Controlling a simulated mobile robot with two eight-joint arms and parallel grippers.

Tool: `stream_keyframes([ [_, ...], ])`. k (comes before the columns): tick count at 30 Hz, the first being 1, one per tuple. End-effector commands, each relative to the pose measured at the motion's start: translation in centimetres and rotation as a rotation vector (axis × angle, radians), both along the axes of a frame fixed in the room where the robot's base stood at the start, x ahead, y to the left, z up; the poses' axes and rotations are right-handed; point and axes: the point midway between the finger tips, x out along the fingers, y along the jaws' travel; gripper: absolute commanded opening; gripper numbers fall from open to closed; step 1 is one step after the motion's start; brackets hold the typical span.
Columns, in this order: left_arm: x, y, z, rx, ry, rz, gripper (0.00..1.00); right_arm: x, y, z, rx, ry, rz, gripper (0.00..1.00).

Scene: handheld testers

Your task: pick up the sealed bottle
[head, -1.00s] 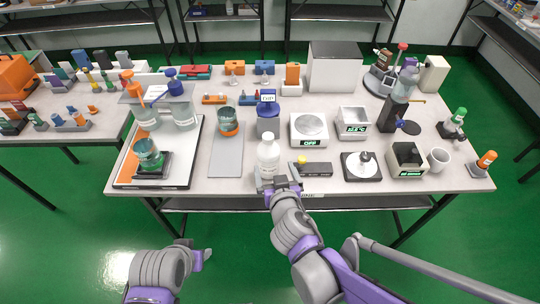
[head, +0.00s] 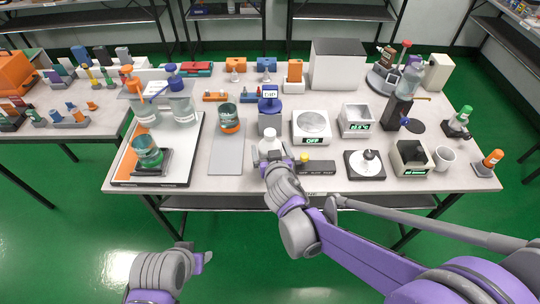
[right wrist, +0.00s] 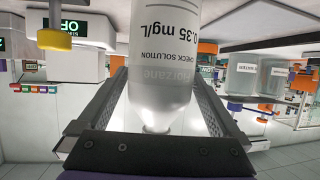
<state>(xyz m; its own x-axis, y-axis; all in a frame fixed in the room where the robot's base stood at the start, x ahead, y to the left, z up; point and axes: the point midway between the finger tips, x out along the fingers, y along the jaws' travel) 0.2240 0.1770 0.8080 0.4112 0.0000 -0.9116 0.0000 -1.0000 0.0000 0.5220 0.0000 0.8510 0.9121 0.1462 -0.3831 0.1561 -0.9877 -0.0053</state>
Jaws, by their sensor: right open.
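The sealed bottle (head: 269,144) is translucent white and stands near the front edge of the bench, left of a dark device with a yellow knob. In the right wrist view the bottle (right wrist: 160,60) appears upside down, with printed text reading "CHECK SOLUTION" and "0.35 mg/L". My right gripper (head: 275,163) is at the front of the bottle and hides its lower part in the head view. Its jaws are open, one finger on each side of the bottle, with a gap visible. My left gripper (head: 203,258) is low in front of the bench, away from it; its jaw opening is unclear.
A blue-capped bottle (head: 269,118) stands just behind. The dark device with a yellow knob (head: 318,167) is close on the right. A grey mat (head: 226,155) lies to the left, bearing a beaker (head: 229,118). A scale (head: 311,126) stands behind right.

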Motion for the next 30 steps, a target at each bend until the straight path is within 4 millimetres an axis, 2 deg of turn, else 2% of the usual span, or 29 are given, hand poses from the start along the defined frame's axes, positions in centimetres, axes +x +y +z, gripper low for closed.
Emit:
stream_keyframes([
  [4,0.00,0.00,0.03,0.000,0.000,0.000,0.50,-0.03,0.00,0.04,0.000,0.000,0.000,1.00],
  [5,0.00,0.00,0.03,0.000,0.000,0.000,0.50,-0.03,0.00,0.04,0.000,0.000,0.000,0.96],
  [21,0.00,0.00,0.03,0.000,0.000,0.000,0.50,-0.06,-0.01,0.04,0.001,0.000,0.000,0.00],
  [30,0.00,0.00,0.14,0.000,0.000,0.000,0.50,-0.05,0.01,0.38,0.001,-0.001,0.001,0.00],
])
